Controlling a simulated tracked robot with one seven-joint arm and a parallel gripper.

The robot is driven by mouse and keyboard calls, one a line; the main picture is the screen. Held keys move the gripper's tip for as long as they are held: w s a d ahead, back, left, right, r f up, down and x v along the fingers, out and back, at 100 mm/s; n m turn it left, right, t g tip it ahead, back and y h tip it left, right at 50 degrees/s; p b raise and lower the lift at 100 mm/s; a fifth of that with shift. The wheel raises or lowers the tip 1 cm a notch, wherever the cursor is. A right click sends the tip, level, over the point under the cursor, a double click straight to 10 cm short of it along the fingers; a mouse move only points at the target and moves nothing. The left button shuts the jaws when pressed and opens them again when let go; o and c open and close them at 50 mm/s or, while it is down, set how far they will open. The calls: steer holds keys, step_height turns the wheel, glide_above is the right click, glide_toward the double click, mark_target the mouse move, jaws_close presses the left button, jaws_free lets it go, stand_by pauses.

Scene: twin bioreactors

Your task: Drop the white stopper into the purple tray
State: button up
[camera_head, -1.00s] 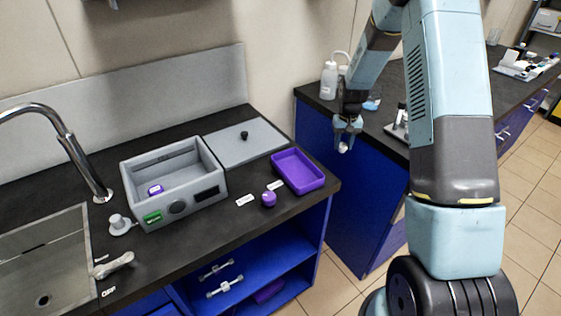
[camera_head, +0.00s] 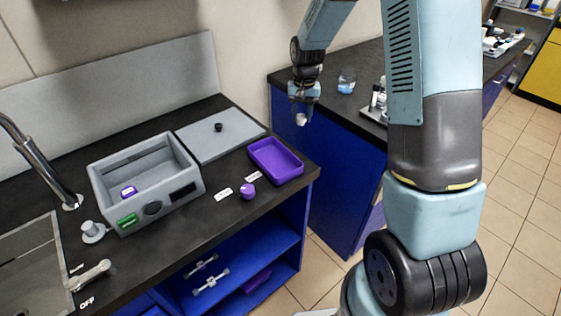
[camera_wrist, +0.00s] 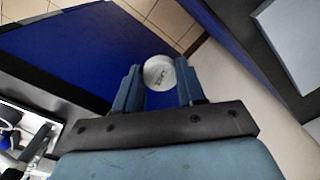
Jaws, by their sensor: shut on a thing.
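The white stopper (camera_wrist: 159,73) is between the two fingers of my gripper (camera_wrist: 158,90) in the wrist view, with faint lettering on its round face. In the head view my gripper (camera_head: 303,110) points down with the white stopper (camera_head: 300,119) at its tips. My gripper is shut on it, in the air by the gap between the two benches. The purple tray (camera_head: 262,167) lies on the left bench near its right edge, to the left of and lower in the picture than my gripper. The tray looks empty.
A purple round knob-like thing (camera_head: 247,191) and small labels lie beside the tray. A grey open bath (camera_head: 146,182) with a purple thing inside stands further left, a grey lid plate (camera_head: 221,141) behind. A beaker (camera_head: 346,82) stands on the right bench.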

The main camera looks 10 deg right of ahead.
steer(key=s+a+r+m, duration=0.1)
steer(key=s+a+r, duration=0.3)
steer(key=s+r, duration=0.3)
steer(key=s+a+r+m, duration=0.1)
steer(key=s+a+r, duration=0.4)
steer(key=s, duration=0.4)
step_height(320, 180, down, 6)
steer(key=shift+d, duration=0.25)
steer(key=shift+w+f, duration=0.1)
steer(key=o, duration=1.1)
step_height(320, 180, up, 14)
steer(key=shift+f, duration=0.15)
